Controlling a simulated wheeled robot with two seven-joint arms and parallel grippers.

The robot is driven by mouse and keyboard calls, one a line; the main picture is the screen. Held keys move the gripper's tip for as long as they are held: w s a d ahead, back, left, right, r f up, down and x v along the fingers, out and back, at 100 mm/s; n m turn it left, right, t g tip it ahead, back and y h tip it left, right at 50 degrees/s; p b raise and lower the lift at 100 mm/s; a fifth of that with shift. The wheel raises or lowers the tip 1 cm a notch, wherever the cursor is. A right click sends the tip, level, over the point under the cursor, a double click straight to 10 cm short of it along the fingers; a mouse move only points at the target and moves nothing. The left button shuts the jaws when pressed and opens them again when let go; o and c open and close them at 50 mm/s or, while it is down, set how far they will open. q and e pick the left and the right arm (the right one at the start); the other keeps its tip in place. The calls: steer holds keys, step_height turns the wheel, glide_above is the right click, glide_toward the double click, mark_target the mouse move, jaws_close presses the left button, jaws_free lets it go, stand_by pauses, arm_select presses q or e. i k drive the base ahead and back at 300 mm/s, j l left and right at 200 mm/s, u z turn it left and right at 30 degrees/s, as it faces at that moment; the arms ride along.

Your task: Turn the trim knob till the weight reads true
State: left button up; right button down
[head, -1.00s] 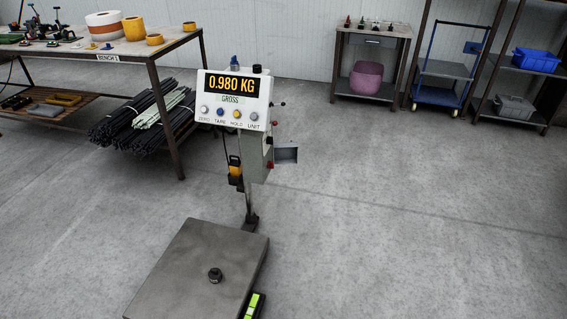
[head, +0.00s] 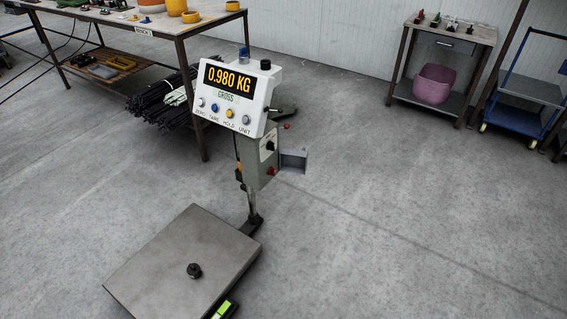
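The scale's display head (head: 233,92) stands on a post and reads 0.980 KG, with GROSS below it. A row of buttons marked ZERO, TARE, HOLD and UNIT runs under the screen. A blue-topped knob (head: 243,56) and a black knob (head: 265,65) sit on top of the head. A grey box (head: 261,160) below the head carries a dark knob (head: 270,146) on its face. I cannot tell which is the trim knob. A small dark weight (head: 194,270) stands on the grey scale platform (head: 160,245). Neither gripper is in view.
A bench (head: 165,25) with rods stacked beneath it is behind left. A small table (head: 470,35) with a pink tub (head: 433,84) and a blue trolley (head: 515,125) stand at the back right. A bright green object (head: 224,310) lies beside the platform. The floor to the right is clear.

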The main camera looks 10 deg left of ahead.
mark_target(271, 171)
steer(key=i+l+u, duration=0.1)
steer(key=i+l, duration=0.25)
steer(key=i+l+u, duration=0.1)
steer(key=i+l, duration=0.25)
steer(key=i+l+u, duration=0.1)
steer(key=i+l, duration=0.2)
steer(key=l, duration=0.2)
steer(key=i+l+u, duration=0.1)
steer(key=i+l, duration=0.5)
steer(key=l, duration=0.3)
steer(key=i+u, duration=0.05)
